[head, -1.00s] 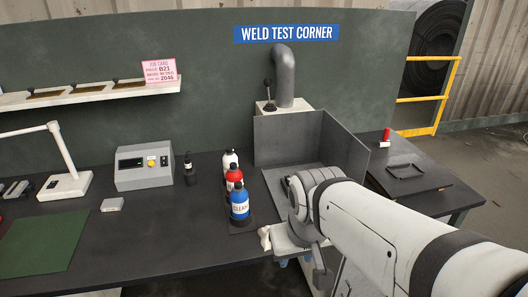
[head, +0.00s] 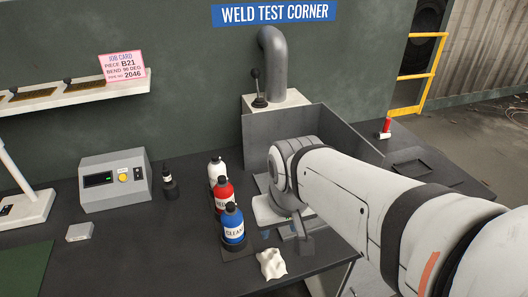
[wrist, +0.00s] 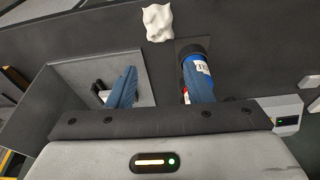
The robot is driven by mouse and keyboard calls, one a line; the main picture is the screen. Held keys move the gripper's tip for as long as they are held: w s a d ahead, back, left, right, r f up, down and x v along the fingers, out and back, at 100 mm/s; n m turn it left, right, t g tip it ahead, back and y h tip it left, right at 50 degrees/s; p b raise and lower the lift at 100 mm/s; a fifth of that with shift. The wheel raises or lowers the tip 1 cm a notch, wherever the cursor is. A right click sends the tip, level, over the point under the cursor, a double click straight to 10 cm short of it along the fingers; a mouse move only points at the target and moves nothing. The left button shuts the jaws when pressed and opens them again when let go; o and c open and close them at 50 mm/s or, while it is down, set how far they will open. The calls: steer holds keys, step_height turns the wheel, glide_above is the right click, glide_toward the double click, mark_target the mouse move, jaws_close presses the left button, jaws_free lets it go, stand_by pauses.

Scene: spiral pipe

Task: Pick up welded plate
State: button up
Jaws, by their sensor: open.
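I cannot make out the welded plate for certain. In the wrist view, a small dark and pale piece (wrist: 99,90) shows in the grey booth (wrist: 72,75), partly hidden behind my left finger; I cannot tell what it is. The booth (head: 345,135) also shows in the head view, its floor largely covered by my arm. My gripper (wrist: 160,86) is open and empty, with its two blue fingers apart. The left finger overlaps the booth in the picture and the right one overlaps the blue bottle (wrist: 200,68). In the head view my arm hides most of the gripper.
The blue bottle (head: 233,228), a red bottle (head: 223,196) and a white bottle (head: 216,172) stand left of the booth. A crumpled white cloth (head: 271,263) lies at the bench's front. A grey control box (head: 115,180) stands further left. Bare bench (head: 135,245) lies between.

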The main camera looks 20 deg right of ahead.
steer(key=o, duration=0.6)
steer(key=w+d+m, duration=0.2)
steer(key=w, duration=0.2)
steer(key=w+d+m+g, duration=0.1)
steer(key=w+d+m, duration=0.1)
steer(key=w+m, duration=0.1)
steer(key=w+d+m, duration=0.2)
steer(key=w, duration=0.3)
steer(key=shift+w+f+m, duration=0.1)
steer(key=shift+w+m, duration=0.3)
steer(key=w+d+f+m, duration=0.3)
steer(key=w, duration=0.1)
steer(key=w+d+f+m+g, duration=0.1)
steer(key=w+d+f+m, duration=0.2)
steer(key=w+d, duration=0.1)
steer(key=w+d+f+m, duration=0.2)
steer(key=w+d+m, duration=0.1)
steer(key=w+d, duration=0.1)
steer(key=shift+w+f+m+g, duration=0.3)
steer(key=shift+w+f+g, duration=0.05)
steer(key=shift+f+g, duration=0.05)
steer(key=shift+d+f+p, duration=0.1)
steer(key=shift+f+p, duration=0.2)
steer(key=shift+f, duration=0.05)
steer(key=shift+w+f+p, duration=0.15)
steer(key=shift+f+p, duration=0.45)
steer(key=shift+f, duration=3)
